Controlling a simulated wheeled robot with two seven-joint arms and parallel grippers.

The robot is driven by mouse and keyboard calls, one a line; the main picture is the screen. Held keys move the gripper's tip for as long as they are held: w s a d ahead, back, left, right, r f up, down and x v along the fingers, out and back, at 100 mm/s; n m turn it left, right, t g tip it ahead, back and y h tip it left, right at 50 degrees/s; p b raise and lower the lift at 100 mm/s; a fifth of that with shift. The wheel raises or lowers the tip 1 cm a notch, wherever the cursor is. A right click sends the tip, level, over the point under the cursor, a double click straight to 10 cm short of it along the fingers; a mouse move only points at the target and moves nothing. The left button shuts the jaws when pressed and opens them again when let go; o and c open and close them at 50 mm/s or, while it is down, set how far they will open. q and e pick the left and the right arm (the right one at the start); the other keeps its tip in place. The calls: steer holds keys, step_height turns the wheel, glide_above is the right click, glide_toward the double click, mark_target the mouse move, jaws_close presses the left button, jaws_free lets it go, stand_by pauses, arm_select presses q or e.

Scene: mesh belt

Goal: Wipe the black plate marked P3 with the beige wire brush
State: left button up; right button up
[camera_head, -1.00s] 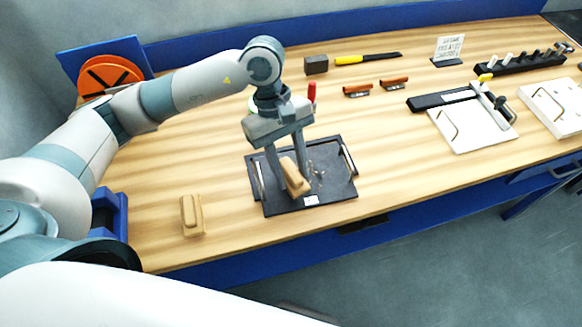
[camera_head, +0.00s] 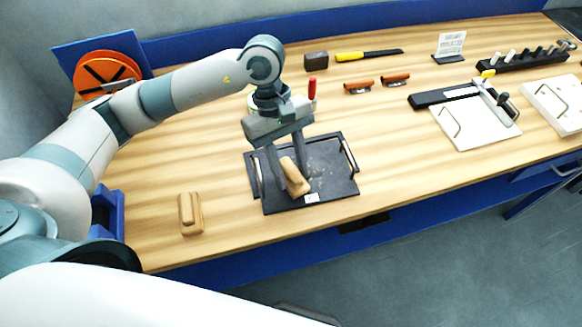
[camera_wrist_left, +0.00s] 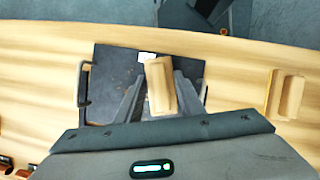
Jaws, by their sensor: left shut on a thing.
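The black plate (camera_head: 330,192) lies flat on the wooden bench, with a bar handle at each side and a small white label at its front edge; the label is too small to read. It also shows in the left wrist view (camera_wrist_left: 115,68). My left gripper (camera_head: 292,183) is shut on a beige wire brush (camera_head: 295,178) and holds it tilted, at or just over the front middle of the plate. The brush shows between the fingers in the left wrist view (camera_wrist_left: 160,86). Greyish specks (camera_head: 322,165) mark the plate's surface right of the gripper. My right gripper is out of view.
A second beige brush (camera_head: 190,213) lies on the bench left of the plate. Red-handled tools (camera_head: 358,87), a yellow-handled tool (camera_head: 368,55) and a dark block (camera_head: 316,61) lie behind. A white plate with a clamp (camera_head: 470,120) is at right. Bench right of the black plate is clear.

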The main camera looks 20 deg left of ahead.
arm_select(q)
steer(key=shift+f, duration=0.25)
steer(key=shift+d+b, duration=0.15)
steer(key=shift+b, duration=0.25)
steer(key=shift+w+d+b, duration=0.8)
steer(key=shift+d+b, duration=0.25)
steer(key=shift+d, duration=0.05)
steer(key=shift+a, duration=0.1)
